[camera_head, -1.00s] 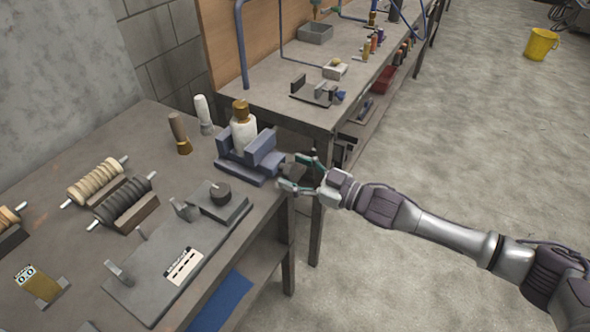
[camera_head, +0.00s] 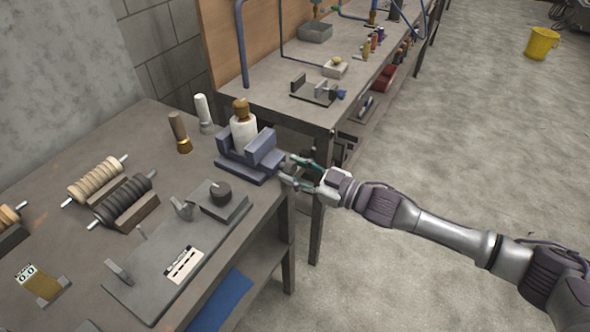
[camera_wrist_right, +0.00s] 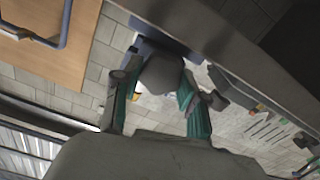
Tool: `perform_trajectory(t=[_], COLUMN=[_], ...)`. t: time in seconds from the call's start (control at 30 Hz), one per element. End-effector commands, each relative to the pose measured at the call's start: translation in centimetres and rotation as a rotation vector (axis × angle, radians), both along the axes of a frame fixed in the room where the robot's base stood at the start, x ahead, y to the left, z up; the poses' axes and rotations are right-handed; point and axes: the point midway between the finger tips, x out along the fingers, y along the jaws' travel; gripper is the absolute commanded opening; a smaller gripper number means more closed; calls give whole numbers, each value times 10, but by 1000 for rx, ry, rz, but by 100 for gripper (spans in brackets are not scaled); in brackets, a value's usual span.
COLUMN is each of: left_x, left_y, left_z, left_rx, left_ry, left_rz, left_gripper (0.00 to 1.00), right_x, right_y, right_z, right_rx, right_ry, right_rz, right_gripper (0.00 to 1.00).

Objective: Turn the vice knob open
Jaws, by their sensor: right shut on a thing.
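The blue-grey vice (camera_head: 235,170) stands at the right edge of the near bench, with a white bottle (camera_head: 243,133) with a brown-gold cap upright between its jaws. Its grey knob is on the side facing my right arm and is mostly covered by the fingers in the head view. The round grey knob (camera_wrist_right: 162,73) shows between the fingers in the right wrist view. My right gripper (camera_head: 289,171) is shut on the knob, beyond the bench edge. My left gripper is not in view.
Two handled tools (camera_head: 180,133) stand left of the vice. A grey fixture plate (camera_head: 150,275) and coil rollers (camera_head: 124,199) lie on the near bench. A second bench (camera_head: 275,92) stands behind. Open floor (camera_head: 460,150) lies to the right.

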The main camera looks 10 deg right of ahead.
Motion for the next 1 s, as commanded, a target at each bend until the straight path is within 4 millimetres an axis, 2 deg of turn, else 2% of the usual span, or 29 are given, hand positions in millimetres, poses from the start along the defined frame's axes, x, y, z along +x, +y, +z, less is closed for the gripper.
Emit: perform_trajectory(t=[0.6,1.0], left_x=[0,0], left_y=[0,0], left_z=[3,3], left_rx=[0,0], left_ry=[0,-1], left_rz=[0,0], left_gripper=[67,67], right_x=[-1,-1], right_y=[1,1], right_z=[-1,-2], right_rx=[-250,-325], right_ry=[-342,-446], right_rz=[0,1], right_gripper=[7,7])
